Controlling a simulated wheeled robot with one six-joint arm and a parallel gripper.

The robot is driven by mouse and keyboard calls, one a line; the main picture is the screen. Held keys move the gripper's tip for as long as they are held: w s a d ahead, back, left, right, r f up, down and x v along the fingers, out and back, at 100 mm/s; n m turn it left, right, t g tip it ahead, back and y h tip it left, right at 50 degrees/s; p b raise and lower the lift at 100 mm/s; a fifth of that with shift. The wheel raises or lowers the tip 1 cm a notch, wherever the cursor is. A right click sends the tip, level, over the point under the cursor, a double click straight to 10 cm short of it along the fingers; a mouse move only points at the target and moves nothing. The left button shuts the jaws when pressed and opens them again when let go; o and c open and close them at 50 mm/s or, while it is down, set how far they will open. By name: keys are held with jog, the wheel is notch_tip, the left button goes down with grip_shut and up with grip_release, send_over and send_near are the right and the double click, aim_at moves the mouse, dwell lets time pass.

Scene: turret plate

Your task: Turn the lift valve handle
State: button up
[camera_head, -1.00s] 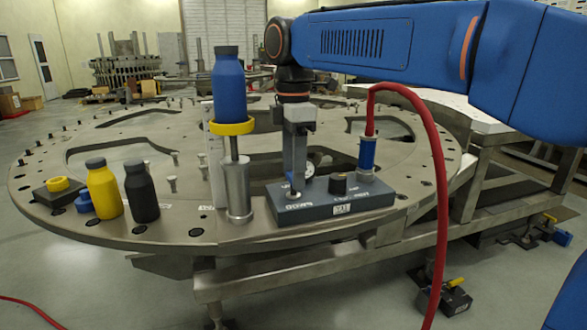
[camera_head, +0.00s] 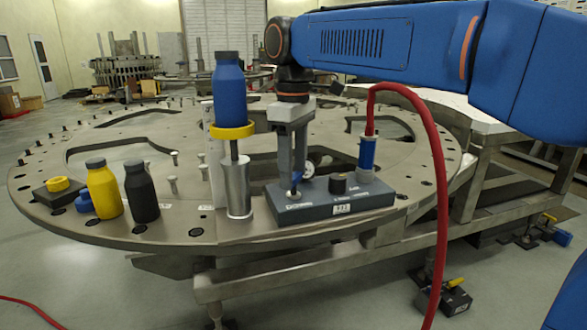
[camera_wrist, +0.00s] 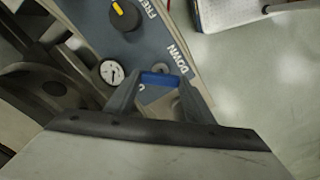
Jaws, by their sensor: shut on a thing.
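The lift valve handle (camera_wrist: 160,79) is a small blue bar on the grey control block (camera_head: 330,209). In the wrist view it lies between the two fingertips of my gripper (camera_wrist: 156,92), which is shut on it. In the head view my gripper (camera_head: 294,178) points straight down at the left end of the block, and only a bit of blue handle (camera_head: 296,177) shows at the fingertips. The word DOWN is printed on the block beside the handle in the wrist view.
A black knob (camera_head: 338,183) and a blue cylinder (camera_head: 367,154) with a red hose (camera_head: 437,160) stand right of my gripper. A gauge (camera_wrist: 111,72) is close by. A tall blue bottle (camera_head: 229,92) in a yellow ring (camera_head: 232,131) stands just left. Yellow and black bottles stand farther left.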

aim_at(294, 176)
jog(key=m, duration=0.4)
jog(key=shift+m, duration=0.3)
jog(key=m, duration=0.4)
jog(key=shift+m, duration=0.4)
jog(key=o, duration=1.1)
jog(key=shift+c, duration=0.2)
jog(key=shift+r, duration=0.1)
notch_tip(294, 176, up, 17)
jog(key=shift+r, duration=0.15)
jog(key=shift+d, duration=0.1)
